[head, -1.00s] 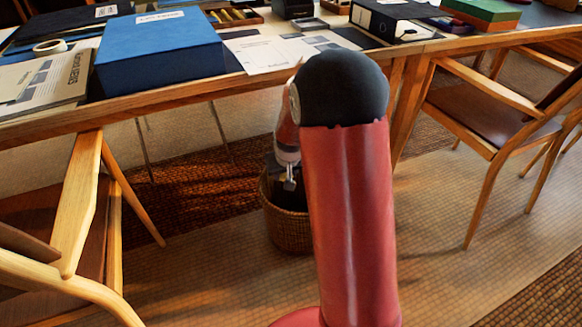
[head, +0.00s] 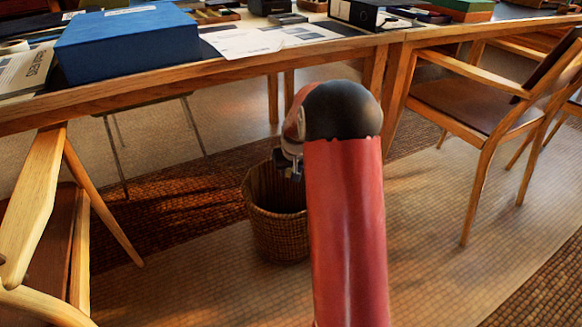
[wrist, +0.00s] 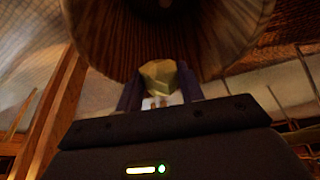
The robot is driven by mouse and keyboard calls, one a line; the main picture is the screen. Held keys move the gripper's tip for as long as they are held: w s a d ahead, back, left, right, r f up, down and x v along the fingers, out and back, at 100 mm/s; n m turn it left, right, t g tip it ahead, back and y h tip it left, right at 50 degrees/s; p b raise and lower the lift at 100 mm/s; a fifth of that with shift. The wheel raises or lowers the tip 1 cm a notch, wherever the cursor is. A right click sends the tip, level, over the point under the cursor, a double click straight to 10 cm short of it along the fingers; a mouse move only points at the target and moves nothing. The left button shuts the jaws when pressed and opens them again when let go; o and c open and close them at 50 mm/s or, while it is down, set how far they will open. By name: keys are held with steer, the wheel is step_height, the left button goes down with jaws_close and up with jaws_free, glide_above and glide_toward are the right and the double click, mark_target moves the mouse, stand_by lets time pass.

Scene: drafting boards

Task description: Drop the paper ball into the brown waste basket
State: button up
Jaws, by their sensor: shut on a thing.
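The brown waste basket (head: 278,232) is a woven, open-topped basket on the floor under the table. In the wrist view its ribbed wall (wrist: 105,35) fills the top, with its dark inside facing me. The paper ball (wrist: 158,76) is a small, pale yellowish faceted lump. My gripper (wrist: 159,88) is shut on it, one finger on each side. In the wrist view the ball overlaps the basket's near edge; I cannot tell its exact height over the rim. In the head view my wrist is at the basket's upper right, and the ball does not show.
A long wooden table (head: 230,82) stands behind the basket, with a blue box (head: 128,42) and papers (head: 262,40) on it. Wooden chairs stand at the left (head: 38,215) and right (head: 480,105). The floor in front of the basket is open.

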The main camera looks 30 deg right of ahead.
steer(key=shift+f, duration=0.3)
steer(key=o, duration=1)
steer(key=p+v, duration=0.1)
steer(key=v, duration=0.6)
steer(key=shift+r, duration=0.4)
steer(key=shift+s+a, duration=0.1)
steer(key=shift+s, duration=0.05)
